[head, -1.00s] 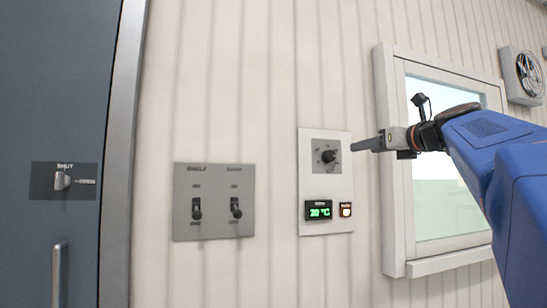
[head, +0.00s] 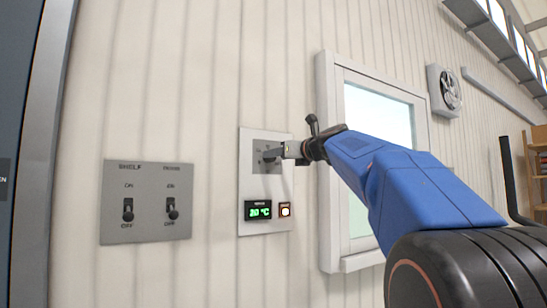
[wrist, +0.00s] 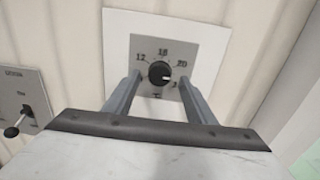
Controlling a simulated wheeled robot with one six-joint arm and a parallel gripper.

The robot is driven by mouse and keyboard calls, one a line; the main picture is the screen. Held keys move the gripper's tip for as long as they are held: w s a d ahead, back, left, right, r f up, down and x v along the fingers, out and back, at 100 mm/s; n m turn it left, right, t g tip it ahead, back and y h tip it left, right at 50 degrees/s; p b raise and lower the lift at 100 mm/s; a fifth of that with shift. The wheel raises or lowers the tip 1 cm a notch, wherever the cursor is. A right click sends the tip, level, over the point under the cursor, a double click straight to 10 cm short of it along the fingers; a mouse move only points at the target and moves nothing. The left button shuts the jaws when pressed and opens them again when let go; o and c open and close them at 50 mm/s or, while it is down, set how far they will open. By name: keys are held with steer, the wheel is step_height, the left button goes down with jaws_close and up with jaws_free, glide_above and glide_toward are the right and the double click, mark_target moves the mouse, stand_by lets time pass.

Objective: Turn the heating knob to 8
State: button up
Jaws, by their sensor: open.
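The heating knob (wrist: 158,72) is a round black dial on a grey scale plate (wrist: 185,45). A white mark on the knob points to the right. The scale reads 12, 18 and 20 around the top; the lower numbers are partly hidden by my gripper or too small to read. My gripper (wrist: 155,79) is open, with one finger on each side of the knob's lower part. I cannot tell whether the fingers touch it. In the head view my gripper (head: 274,154) reaches the plate from the right and mostly covers the knob.
Below the plate are a green temperature display (head: 258,210), reading about 20 °C, and a lit button (head: 285,210). A switch panel (head: 150,203) with two toggles is to the left. A window (head: 378,110) is right, behind my arm.

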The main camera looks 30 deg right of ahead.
steer(key=shift+w, duration=1.35)
steer(key=shift+a, duration=0.1)
steer(key=c, duration=1)
steer(key=shift+c, duration=0.2)
